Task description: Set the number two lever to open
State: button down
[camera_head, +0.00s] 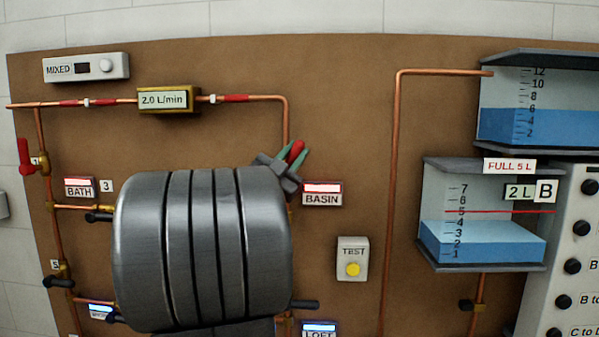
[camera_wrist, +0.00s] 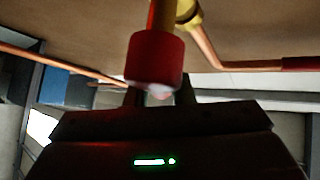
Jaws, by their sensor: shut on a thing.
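My gripper (camera_head: 290,162) is at the pipe beside the BASIN sign. It is shut on a red-ended lever (camera_head: 296,150), which points up and slightly right in the head view. In the wrist view the red lever end (camera_wrist: 154,60) sits at the fingertips of my gripper (camera_wrist: 157,94), with a brass stem and valve body behind it. No number two tag shows; my arm covers much of the board here, so I cannot read this lever's number.
A BASIN sign (camera_head: 322,194) is just right of my gripper. A TEST box (camera_head: 352,259) with a yellow button is lower right. Another red lever (camera_head: 25,157) is at far left. A BATH sign (camera_head: 79,187) has a 3 tag beside it. Water tanks (camera_head: 484,240) stand at right.

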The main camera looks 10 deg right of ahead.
jog(key=shift+w+a+r+n+t+y+b, duration=0.15)
jog(key=shift+a+n+t+y+b, duration=0.25)
jog(key=shift+n+t+y+b, duration=1.2)
jog(key=shift+w+a+n+t+y+b, duration=0.1)
jog(key=shift+a+n+t+y+b, duration=0.7)
jog(key=shift+n, duration=1.4)
jog(key=shift+w+a+r+n+t+y+b, duration=0.15)
jog(key=shift+n+t+y+b, duration=0.7)
jog(key=shift+n+t, duration=0.9)
jog(key=shift+d+n+y, duration=0.1)
jog(key=shift+n+y, duration=0.25)
jog(key=c, duration=1.3)
grip_release()
jog(key=shift+o, duration=0.2)
jog(key=shift+f, duration=0.1)
jog(key=b+v, duration=0.3)
jog(key=v, duration=1)
jog(key=shift+s+f, duration=0.2)
jog(key=shift+s, duration=0.05)
jog(key=shift+w, duration=0.1)
jog(key=p+x, duration=0.3)
jog(key=x, duration=1)
jog(key=shift+w+r, duration=0.2)
jog(key=shift+r, duration=0.15)
